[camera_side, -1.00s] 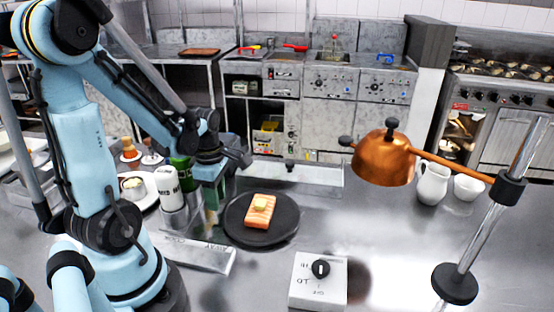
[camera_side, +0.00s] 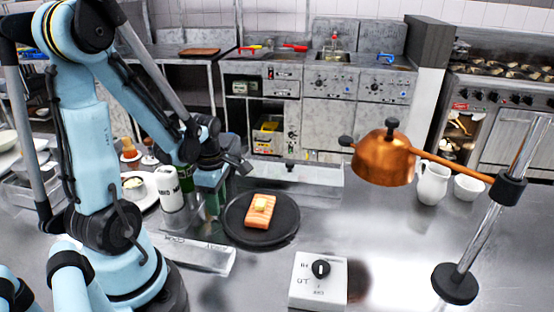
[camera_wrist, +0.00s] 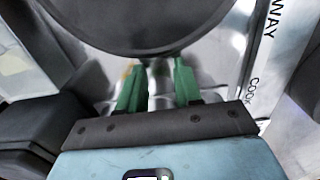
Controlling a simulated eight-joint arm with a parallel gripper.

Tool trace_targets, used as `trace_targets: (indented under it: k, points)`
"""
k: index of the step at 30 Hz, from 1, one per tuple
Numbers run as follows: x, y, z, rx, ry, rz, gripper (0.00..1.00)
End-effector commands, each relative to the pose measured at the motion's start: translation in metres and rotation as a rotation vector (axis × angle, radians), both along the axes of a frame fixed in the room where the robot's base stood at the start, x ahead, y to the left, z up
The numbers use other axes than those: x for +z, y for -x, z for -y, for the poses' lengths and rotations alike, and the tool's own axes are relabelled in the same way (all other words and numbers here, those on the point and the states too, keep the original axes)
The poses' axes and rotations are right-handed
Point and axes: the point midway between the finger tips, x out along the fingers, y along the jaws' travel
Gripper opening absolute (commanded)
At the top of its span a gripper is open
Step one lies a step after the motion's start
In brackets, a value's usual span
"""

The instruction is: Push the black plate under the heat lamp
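The round black plate (camera_side: 285,225) lies flat on the steel counter, left of the lamp. A piece of salmon (camera_side: 262,210) with a pale pat sits on it. The plate's dark rim also fills the top of the wrist view (camera_wrist: 135,35). The copper heat lamp (camera_side: 383,160) hangs from its stand on the right, apart from the plate. My gripper (camera_side: 214,202) is low at the plate's left side. In the wrist view its two green fingers (camera_wrist: 157,66) are apart with nothing between them, their tips close to the rim. I cannot tell whether they touch it.
A white box with a black knob (camera_side: 320,268) stands in front, between plate and lamp base (camera_side: 455,284). A labelled metal rail (camera_side: 195,253) lies front-left of the plate. A white canister (camera_side: 170,187) stands left of my gripper. Counter right of the plate is clear.

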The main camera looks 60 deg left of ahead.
Motion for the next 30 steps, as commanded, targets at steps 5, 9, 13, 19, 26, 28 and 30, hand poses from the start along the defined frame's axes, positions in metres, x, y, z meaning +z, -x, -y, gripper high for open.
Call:
trace_targets:
  k: [5,9,13,19,26,28,30]
  points:
    - [-0.0035,-0.0001,-0.0001,0.000,0.000,0.000,0.34]
    - [-0.0059,-0.0003,-0.0001,0.000,0.000,0.000,0.34]
    - [-0.0083,-0.0001,-0.0001,0.000,0.000,0.000,0.34]
    - [-0.0102,-0.0001,-0.0001,0.000,0.000,0.000,0.34]
    - [-0.0078,0.0000,0.0000,0.000,0.000,0.000,0.34]
    - [-0.0072,0.0000,0.0000,0.000,0.000,0.000,0.34]
    - [-0.0070,0.0000,0.0000,0.000,0.000,0.000,0.34]
